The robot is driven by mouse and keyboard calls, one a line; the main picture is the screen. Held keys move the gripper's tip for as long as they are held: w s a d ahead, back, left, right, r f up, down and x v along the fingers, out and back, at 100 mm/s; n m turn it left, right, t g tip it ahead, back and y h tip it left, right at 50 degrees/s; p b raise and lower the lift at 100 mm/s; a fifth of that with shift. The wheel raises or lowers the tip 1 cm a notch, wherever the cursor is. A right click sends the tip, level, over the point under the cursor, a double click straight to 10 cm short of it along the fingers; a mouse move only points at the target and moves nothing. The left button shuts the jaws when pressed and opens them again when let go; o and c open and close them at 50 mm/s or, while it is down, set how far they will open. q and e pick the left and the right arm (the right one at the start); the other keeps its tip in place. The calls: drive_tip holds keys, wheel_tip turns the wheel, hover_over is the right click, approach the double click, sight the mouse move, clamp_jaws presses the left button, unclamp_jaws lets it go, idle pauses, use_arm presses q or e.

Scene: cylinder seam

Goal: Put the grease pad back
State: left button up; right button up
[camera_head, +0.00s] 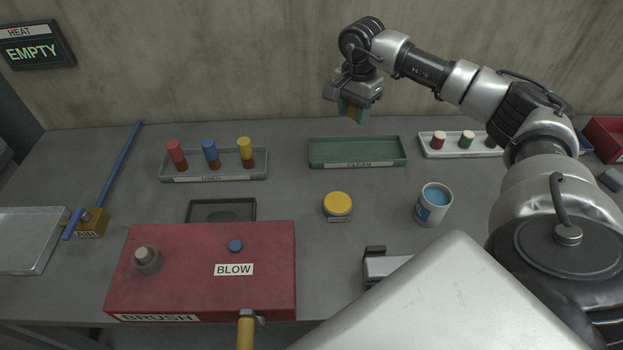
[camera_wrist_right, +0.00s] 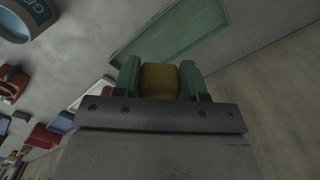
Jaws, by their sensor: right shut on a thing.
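My right gripper (camera_head: 354,112) is raised near the back wall, above and behind the green CLEAN tray (camera_head: 315,154). Its green fingers are shut on an ochre block (camera_wrist_right: 160,80), which looks like the grease pad; in the head view the block is mostly hidden between the fingers. The block is clear of the table. A white can with blue contents (camera_head: 434,204) stands right of centre, and its lettering begins "G" in the wrist view (camera_wrist_right: 30,22). My left gripper is not in view.
The CLEAN tray looks empty. A shallow black tray (camera_head: 190,211) is empty behind the red BRUSH box (camera_head: 200,275). A yellow-lidded pot (camera_head: 337,204) stands mid-table. The USED tray (camera_head: 215,179) holds red, blue and yellow pieces. A white tray (camera_head: 450,153) stands back right.

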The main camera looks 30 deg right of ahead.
wheel_tip(320, 180, down, 4)
drive_tip(key=b, duration=0.3)
drive_tip(key=shift+f+b, duration=0.25)
drive_tip(key=shift+b, duration=0.05)
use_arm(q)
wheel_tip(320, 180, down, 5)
use_arm(e)
drive_tip(key=p, duration=0.4)
hover_over(308, 182)
wheel_tip(308, 182, down, 7)
drive_tip(key=shift+r, duration=0.1)
drive_tip(key=shift+a+f, duration=0.1)
drive_tip(key=shift+f, duration=0.15)
wheel_tip(308, 182, down, 3)
drive_tip(key=shift+f+p, duration=0.15)
drive_tip(key=shift+p, duration=0.55)
drive_tip(key=shift+f, duration=0.3)
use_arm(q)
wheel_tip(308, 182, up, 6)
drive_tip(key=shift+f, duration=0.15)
